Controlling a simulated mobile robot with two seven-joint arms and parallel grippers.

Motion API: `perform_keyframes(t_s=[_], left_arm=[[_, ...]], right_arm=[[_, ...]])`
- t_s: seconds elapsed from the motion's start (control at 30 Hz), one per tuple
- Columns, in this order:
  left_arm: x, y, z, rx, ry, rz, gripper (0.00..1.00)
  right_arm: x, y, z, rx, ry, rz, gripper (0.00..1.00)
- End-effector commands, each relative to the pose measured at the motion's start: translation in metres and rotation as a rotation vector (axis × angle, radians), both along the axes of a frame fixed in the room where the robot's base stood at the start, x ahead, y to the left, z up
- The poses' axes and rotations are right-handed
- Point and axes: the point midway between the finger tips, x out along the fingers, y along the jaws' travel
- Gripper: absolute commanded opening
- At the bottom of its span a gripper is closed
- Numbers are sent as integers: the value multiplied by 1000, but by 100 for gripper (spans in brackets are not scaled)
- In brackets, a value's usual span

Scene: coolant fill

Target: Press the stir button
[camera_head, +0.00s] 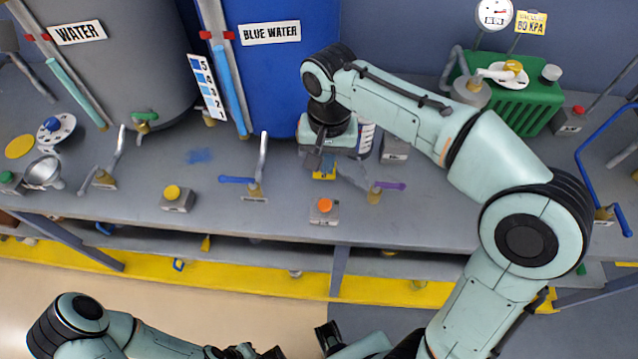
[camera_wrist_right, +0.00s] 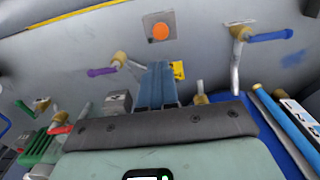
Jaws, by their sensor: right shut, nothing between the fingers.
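Several buttons on small grey boxes stand on the grey bench; I cannot read which is the stir button. An orange button (camera_head: 324,206) is at the bench front, and shows in the wrist view (camera_wrist_right: 160,32). A yellow button (camera_head: 172,192) is further left, a green button (camera_head: 7,177) at the far left, a red button (camera_head: 578,110) at the back right. My right gripper (camera_head: 318,160) is shut and empty, pointing down above the bench behind the orange button, apart from it. Its fingers show in the wrist view (camera_wrist_right: 158,70). My left gripper (camera_head: 240,351) is partly cut off at the bottom edge.
A small yellow item (camera_head: 324,174) is by the right fingertips. A blue-handled valve (camera_head: 237,180) and a purple-handled valve (camera_head: 388,186) flank it. The blue water tank (camera_head: 285,75) and grey water tank (camera_head: 130,60) stand behind. A green canister (camera_head: 520,100) stands right.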

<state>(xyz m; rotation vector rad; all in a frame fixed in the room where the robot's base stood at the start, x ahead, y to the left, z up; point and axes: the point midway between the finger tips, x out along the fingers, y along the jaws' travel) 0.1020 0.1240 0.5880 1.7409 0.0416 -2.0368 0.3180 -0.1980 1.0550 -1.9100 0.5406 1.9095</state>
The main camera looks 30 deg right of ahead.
Motion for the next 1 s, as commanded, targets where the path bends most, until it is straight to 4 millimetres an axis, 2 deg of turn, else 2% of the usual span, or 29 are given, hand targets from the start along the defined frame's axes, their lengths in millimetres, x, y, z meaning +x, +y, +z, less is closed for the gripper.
perform_keyframes(t_s=[0.3,0.47,1.0], left_arm=[[0,0,0,0,0,1,0],[-1,0,-3,1,2,0,0],[-8,0,-20,0,9,0,0]], right_arm=[[0,0,-1,0,0,1,0],[0,0,-13,0,2,1,0],[0,0,-119,0,4,2,0]])
